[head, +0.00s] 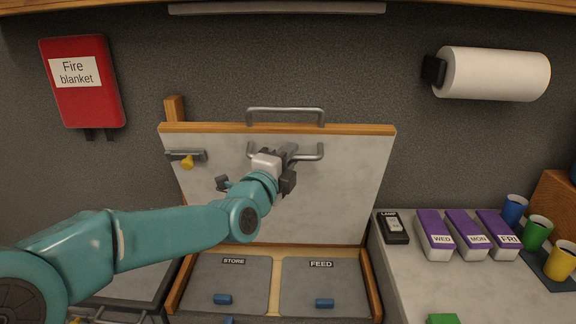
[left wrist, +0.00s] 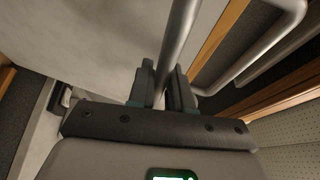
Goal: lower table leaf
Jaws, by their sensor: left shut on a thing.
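The table leaf (head: 345,190) is a pale panel with a wooden top edge, standing raised against the dark wall behind two lidded bins. A grey metal bar handle (head: 312,154) is on its front face. My left gripper (head: 284,156) is shut on this handle, near its middle; the gripper hides part of the bar. In the left wrist view the handle bar (left wrist: 181,35) runs between both jaws (left wrist: 164,88). A latch with a yellow knob (head: 187,161) sits at the leaf's upper left. My right gripper is not in view.
Below the leaf are lids marked STORE (head: 232,275) and FEED (head: 322,275) with blue grips. The right counter holds a lamp switch (head: 393,226), purple-topped day boxes (head: 468,235) and coloured cups (head: 537,232). A second bar handle (head: 286,111) rises above the leaf's top edge.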

